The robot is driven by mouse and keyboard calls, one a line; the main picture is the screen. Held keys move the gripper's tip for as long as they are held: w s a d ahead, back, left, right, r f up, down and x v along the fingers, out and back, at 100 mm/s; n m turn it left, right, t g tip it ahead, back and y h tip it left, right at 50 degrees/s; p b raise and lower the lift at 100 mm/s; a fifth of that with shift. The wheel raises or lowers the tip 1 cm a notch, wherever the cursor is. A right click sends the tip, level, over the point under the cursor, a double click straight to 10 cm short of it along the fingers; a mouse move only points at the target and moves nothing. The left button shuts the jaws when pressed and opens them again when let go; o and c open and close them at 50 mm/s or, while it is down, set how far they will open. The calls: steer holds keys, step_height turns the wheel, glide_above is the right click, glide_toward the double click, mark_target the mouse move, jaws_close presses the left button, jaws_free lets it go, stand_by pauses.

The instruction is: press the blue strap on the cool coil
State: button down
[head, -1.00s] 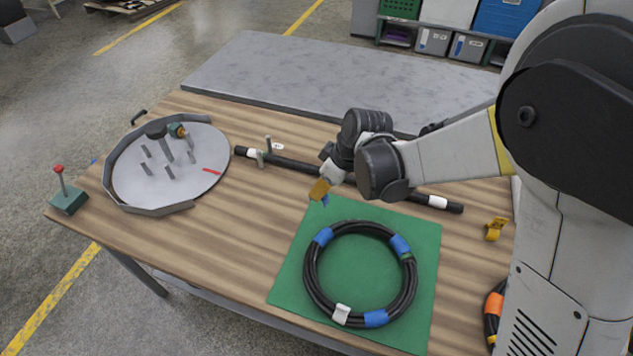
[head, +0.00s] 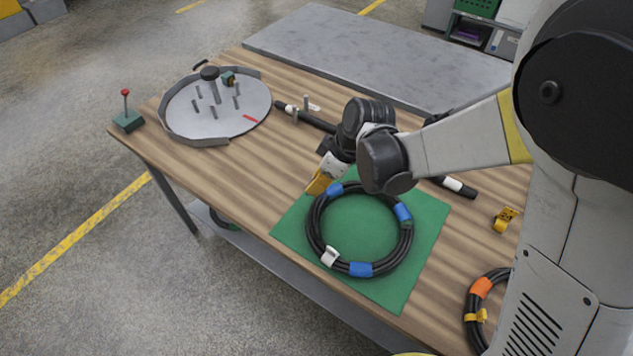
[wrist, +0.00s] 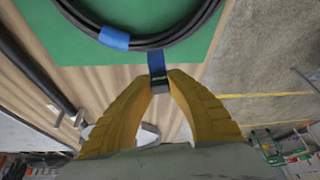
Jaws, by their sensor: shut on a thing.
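A black hose coil (head: 313,232) lies on a green mat (head: 425,262). Blue straps wrap it at the far side (head: 336,189), right (head: 403,213) and near side (head: 361,269). A white band (head: 330,256) is at its near left. My gripper (head: 318,184) is low beside the coil's far left, near the far blue strap. In the wrist view, its yellow fingers (wrist: 162,78) are shut on a loose blue strap (wrist: 157,62) with a dark end piece. That strap sticks out towards the coil, apart from the strap on the coil (wrist: 114,39).
Another black coil with an orange strap (head: 481,287) lies at the table's right edge. A round grey tray with pegs (head: 180,124) and a red-topped lever (head: 126,112) stand at left. A black bar (head: 318,122) lies behind my gripper. A yellow clip (head: 503,219) is at right.

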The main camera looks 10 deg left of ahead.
mark_target(313, 205)
steer(key=shift+f+b, duration=1.9)
steer(key=shift+f, duration=0.1)
steer(key=shift+f+b, duration=0.25)
steer(key=shift+b, duration=0.05)
steer(key=shift+f+b, duration=0.8)
steer(key=shift+f, duration=0.15)
steer(key=shift+f+b, duration=0.55)
steer(key=shift+f, duration=0.05)
stand_by(0.3)
steer(key=c, duration=1.3)
jaws_free()
